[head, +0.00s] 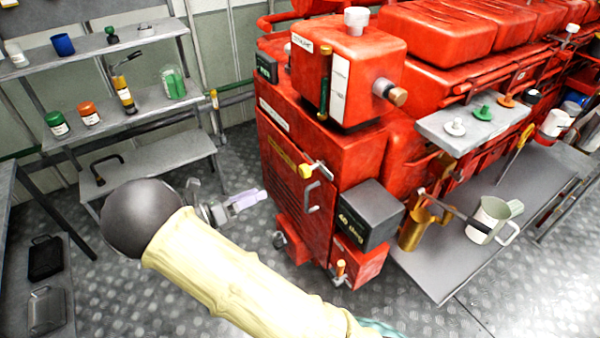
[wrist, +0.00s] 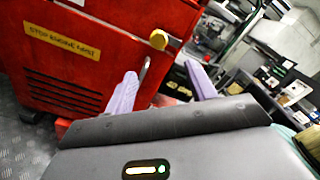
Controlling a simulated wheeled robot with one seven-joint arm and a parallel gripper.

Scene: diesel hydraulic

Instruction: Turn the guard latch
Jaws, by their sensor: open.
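The red guard door (head: 292,192) is on the end of the red engine and looks shut. The latch (head: 307,170) has a yellow knob and a pale metal lever, at the door's upper right edge; in the wrist view its yellow knob (wrist: 158,40) is above the fingers. A grey bar handle (head: 312,197) is below the latch; it also shows in the wrist view (wrist: 142,72), between the fingers in the picture. My gripper (head: 262,195) is open, its pale purple fingers (wrist: 163,78) apart and empty. It is left of the door and seems not to touch the latch.
A yellow STOP ENGINE FIRST label (wrist: 62,42) is on the door. A dark box (head: 368,215) sticks out right of the door. A grey bench (head: 440,262) with a jug (head: 488,220) is further right. Shelves (head: 150,103) stand at left. The patterned floor (head: 240,160) between is clear.

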